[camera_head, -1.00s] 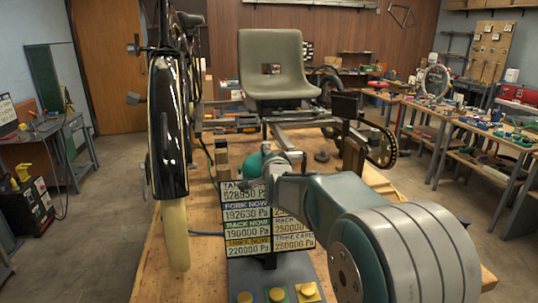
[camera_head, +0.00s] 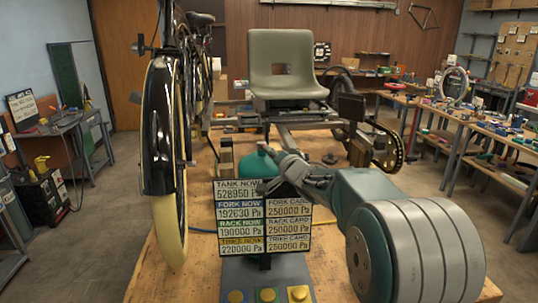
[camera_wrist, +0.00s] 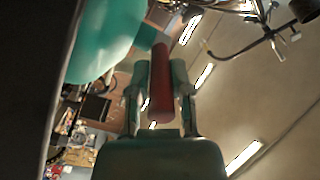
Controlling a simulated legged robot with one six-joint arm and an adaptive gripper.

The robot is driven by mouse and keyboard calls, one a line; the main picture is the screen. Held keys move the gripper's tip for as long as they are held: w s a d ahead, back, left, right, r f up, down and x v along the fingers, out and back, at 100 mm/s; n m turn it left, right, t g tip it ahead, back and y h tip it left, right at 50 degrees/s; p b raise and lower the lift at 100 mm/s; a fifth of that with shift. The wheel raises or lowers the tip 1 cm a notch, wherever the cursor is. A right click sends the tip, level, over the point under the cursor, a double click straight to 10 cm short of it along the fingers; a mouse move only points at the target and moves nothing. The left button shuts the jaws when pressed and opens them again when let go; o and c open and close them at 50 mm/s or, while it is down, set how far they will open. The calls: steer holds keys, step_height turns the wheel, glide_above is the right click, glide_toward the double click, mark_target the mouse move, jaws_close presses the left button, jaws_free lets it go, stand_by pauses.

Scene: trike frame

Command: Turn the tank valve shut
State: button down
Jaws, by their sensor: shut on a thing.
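The green tank (camera_head: 258,168) stands on the wooden bench behind the reading board, its lower part hidden by the board and my arm. It also fills the upper left of the wrist view (camera_wrist: 105,35). In the wrist view my gripper (camera_wrist: 161,75) is shut on a dark red bar (camera_wrist: 161,98), which looks like the valve's handle. The bar runs lengthwise between the two fingers, beside the tank. In the head view my gripper (camera_head: 285,180) is at the tank, and the valve is hidden. The board (camera_head: 240,218) reads TANK NOW 528950 Pa and FORK NOW 192630 Pa.
A black bicycle wheel (camera_head: 160,150) with a cream tyre stands close on the left. The trike frame with a grey seat (camera_head: 282,70) is behind the tank. A pedestal with coloured buttons (camera_head: 268,295) is in front. Side benches (camera_head: 490,140) hold tools.

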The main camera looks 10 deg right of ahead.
steer(key=n+y, duration=0.1)
steer(key=d+g+y, duration=0.1)
steer(key=n+y, duration=0.1)
steer(key=shift+w+d+f+n+g, duration=0.3)
steer(key=shift+w+d+f+g, duration=0.05)
steer(key=shift+d+g, duration=0.05)
steer(key=n+g+y, duration=0.1)
steer(key=d+n+g+y, duration=0.1)
steer(key=y, duration=0.1)
steer(key=shift+w, duration=0.4)
steer(key=y, duration=0.1)
steer(key=n+g, duration=0.1)
steer(key=n+g+y, duration=0.1)
steer(key=shift+w+d+r+y, duration=0.1)
steer(key=shift+w+d+y, duration=0.2)
steer(key=shift+w+d, duration=0.1)
steer(key=shift+w+d+n+g+y, duration=0.15)
steer(key=shift+w+n+g+y, duration=0.15)
steer(key=shift+n+g+y, duration=0.45)
steer(key=shift+w+d+n+g+y, duration=0.1)
steer(key=shift+w+n+g+y, duration=0.25)
steer(key=shift+n+g, duration=0.65)
steer(key=shift+w+g, duration=0.1)
steer(key=shift+g, duration=0.65)
steer(key=c, duration=0.5)
jaws_free()
steer(key=shift+w, duration=0.1)
steer(key=shift+c, duration=0.2)
steer(key=shift+r, duration=0.1)
